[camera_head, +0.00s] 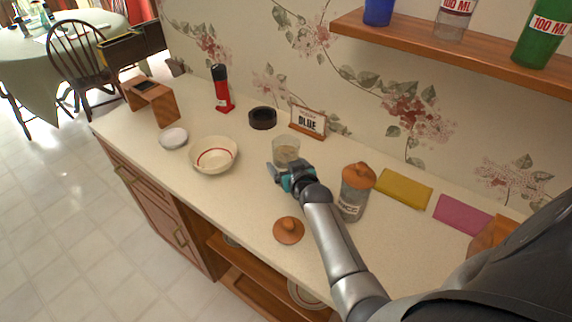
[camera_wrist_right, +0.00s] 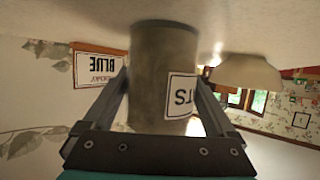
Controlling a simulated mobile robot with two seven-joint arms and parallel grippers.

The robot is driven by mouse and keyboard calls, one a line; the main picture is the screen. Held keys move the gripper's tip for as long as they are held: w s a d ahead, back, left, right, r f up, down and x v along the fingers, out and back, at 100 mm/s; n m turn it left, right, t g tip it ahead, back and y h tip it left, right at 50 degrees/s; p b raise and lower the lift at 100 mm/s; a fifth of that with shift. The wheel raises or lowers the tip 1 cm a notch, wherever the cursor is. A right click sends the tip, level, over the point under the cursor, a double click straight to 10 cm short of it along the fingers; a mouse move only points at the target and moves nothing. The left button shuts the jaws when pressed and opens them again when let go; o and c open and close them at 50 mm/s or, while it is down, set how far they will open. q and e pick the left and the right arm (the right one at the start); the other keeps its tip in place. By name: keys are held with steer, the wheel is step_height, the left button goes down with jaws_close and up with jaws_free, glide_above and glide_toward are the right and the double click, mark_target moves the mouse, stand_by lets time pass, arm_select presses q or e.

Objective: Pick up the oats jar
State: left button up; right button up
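The oats jar (camera_head: 286,149) is a clear, lidless jar with pale contents, standing upright on the counter. It also shows upside down in the right wrist view (camera_wrist_right: 150,75), where its label reads "TS" in part. My right gripper (camera_head: 283,172) reaches it from the front. In the wrist view the gripper (camera_wrist_right: 164,80) has its spread fingers on either side of the jar, very close to its walls; firm contact does not show. My left gripper is not in view.
A lidded jar (camera_head: 355,192) stands right of my forearm, and a loose wooden lid (camera_head: 289,230) lies to its left. A bowl (camera_head: 214,155) is left of the oats jar. A "BLUE" sign (camera_head: 307,122) and dark ring (camera_head: 262,118) stand behind. A shelf (camera_head: 440,45) overhangs the right.

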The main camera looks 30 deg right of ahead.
steer(key=c, duration=1.4)
steer(key=shift+r, duration=0.1)
